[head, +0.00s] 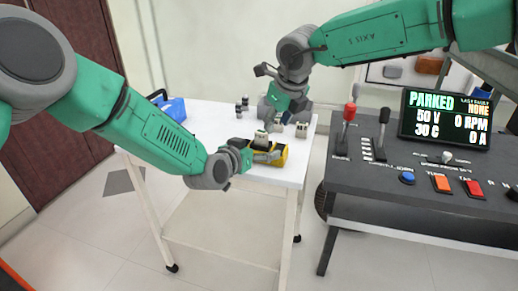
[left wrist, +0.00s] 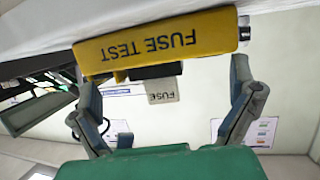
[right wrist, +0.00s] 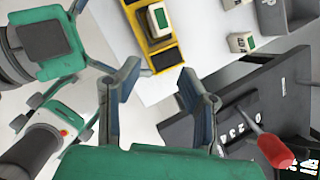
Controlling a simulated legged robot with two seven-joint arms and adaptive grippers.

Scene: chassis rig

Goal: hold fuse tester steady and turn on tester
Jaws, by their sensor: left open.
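The yellow fuse tester (head: 281,158) sits on the white cart, its "FUSE TEST" side showing in the left wrist view (left wrist: 160,42). A light block marked "FUSE" (left wrist: 162,92) is at the tester, and a white block with a green face (right wrist: 158,20) shows on it in the right wrist view. My left gripper (head: 247,158) is open beside the tester, its fingers spread to either side in the left wrist view (left wrist: 165,75); contact is unclear. My right gripper (right wrist: 158,78) is open and empty, above the cart near the tester. The tester's switch is not clearly visible.
The white cart top (head: 205,122) also holds a blue case (head: 172,108), small dark cylinders (head: 242,104) and a small white-green block (right wrist: 241,42). A dark control console (head: 400,180) with levers and a "PARKED" display (head: 445,118) stands at right, across a narrow gap.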

